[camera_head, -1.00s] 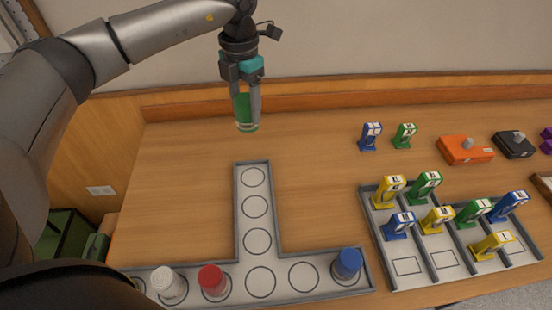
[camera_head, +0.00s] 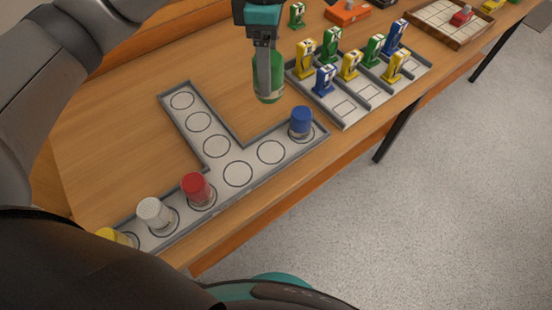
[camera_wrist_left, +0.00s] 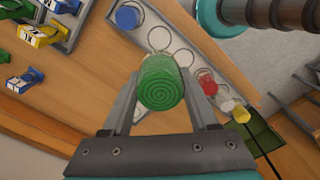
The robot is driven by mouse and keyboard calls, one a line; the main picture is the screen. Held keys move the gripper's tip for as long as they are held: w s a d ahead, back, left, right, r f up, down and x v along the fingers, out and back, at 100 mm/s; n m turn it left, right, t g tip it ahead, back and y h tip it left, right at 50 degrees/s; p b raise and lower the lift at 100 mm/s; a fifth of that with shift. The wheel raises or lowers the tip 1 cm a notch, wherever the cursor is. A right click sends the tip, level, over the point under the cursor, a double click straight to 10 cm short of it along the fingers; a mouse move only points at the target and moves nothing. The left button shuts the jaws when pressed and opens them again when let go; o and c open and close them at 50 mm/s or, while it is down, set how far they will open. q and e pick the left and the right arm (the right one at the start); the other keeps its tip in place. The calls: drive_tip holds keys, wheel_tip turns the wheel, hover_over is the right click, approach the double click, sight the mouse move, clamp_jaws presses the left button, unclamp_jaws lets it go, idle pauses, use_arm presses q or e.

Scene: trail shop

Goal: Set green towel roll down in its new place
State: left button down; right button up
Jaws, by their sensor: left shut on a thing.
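My left gripper (camera_head: 266,68) is shut on the green towel roll (camera_head: 268,80), which hangs upright with its lower end free. In the head view it appears right of the tray's stem, up and left of the blue roll (camera_head: 301,120). The wrist view shows the roll's green spiral end (camera_wrist_left: 160,92) between the fingers. The T-shaped tray (camera_head: 238,174) has ringed spots. Blue sits at the bar's right end; red (camera_head: 196,187), white (camera_head: 153,211) and yellow (camera_head: 113,236) rolls stand toward its left. The stem's rings and two bar rings are empty. My right gripper is not in view.
A gridded wooden tray (camera_head: 440,22) is farther right. Bare tabletop (camera_head: 120,140) lies left of the stem. The table's front edge runs close along the T-tray.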

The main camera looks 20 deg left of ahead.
use_arm(q)
wheel_tip(320, 180, down, 7)
drive_tip(key=shift+r+b, duration=0.15)
drive_tip(key=shift+b, duration=0.3)
wheel_tip(320, 180, down, 9)
drive_tip(key=shift+w+f+b, duration=0.1)
drive_tip(key=shift+f+b, duration=0.1)
drive_tip(key=shift+b, duration=0.5)
wheel_tip(320, 180, down, 4)
drive_tip(key=shift+r+b, duration=0.25)
drive_tip(key=shift+b, duration=0.1)
drive_tip(key=shift+f, duration=0.25)
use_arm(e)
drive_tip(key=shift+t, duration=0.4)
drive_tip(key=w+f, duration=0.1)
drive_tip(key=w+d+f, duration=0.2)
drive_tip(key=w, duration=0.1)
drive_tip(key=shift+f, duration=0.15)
use_arm(q)
drive_tip(key=shift+c, duration=0.8)
unclamp_jaws()
drive_tip(key=shift+r, duration=0.15)
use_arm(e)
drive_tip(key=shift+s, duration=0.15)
